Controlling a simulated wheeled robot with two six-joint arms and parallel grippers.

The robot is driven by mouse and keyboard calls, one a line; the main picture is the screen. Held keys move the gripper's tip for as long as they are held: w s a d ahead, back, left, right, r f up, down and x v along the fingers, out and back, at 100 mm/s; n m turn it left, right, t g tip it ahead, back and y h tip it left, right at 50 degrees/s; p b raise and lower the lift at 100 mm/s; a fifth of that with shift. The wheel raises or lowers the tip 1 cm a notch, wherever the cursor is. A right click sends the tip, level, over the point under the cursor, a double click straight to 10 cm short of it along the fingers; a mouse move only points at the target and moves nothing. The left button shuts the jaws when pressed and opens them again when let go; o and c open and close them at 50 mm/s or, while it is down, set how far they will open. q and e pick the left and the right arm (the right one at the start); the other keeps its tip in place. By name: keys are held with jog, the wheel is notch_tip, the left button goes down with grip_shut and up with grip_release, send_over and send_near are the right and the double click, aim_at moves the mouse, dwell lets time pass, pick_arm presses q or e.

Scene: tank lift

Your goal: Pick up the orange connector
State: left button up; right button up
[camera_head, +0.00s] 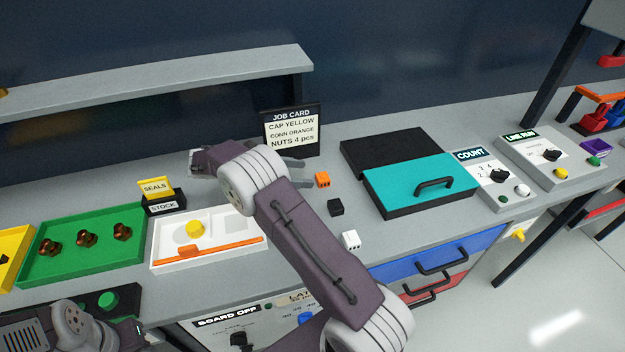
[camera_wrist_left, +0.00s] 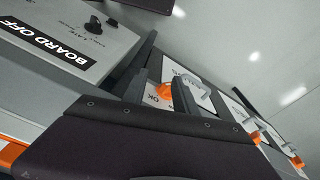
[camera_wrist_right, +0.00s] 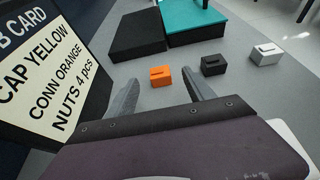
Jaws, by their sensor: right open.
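The orange connector (camera_head: 322,180) is a small block on the grey bench, in front of the job card. In the right wrist view the orange connector (camera_wrist_right: 160,76) lies just beyond and between the fingertips of my right gripper (camera_wrist_right: 163,88). My right gripper also shows in the head view (camera_head: 300,172), left of the connector; it is open and empty. A black connector (camera_head: 335,207) and a white connector (camera_head: 351,240) stand nearer the bench's front edge. My left gripper's fingers (camera_wrist_left: 152,75) show in the left wrist view, apart, over the bench front.
The job card (camera_head: 291,130) stands behind my right gripper. A black box with a teal lid (camera_head: 400,185) is right of the connectors. A white tray (camera_head: 160,255) and green tray (camera_head: 60,272) are to the left. Bare bench surrounds the connectors.

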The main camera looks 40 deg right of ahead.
aim_at(326, 175)
jog(key=x, duration=0.9)
jog(key=shift+w+d+f, duration=0.1)
jog(key=shift+d, duration=0.05)
jog(key=shift+c, duration=0.6)
grip_shut()
jog(key=shift+r, duration=0.45)
jog(key=r, duration=0.2)
jog(key=s+r, duration=0.1)
jog(key=r, duration=0.1)
jog(key=shift+d, duration=0.1)
jog(key=s+d+r, duration=0.3)
jog(key=s+r, duration=0.3)
jog(key=s, duration=0.4)
jog(key=shift+d, duration=0.2)
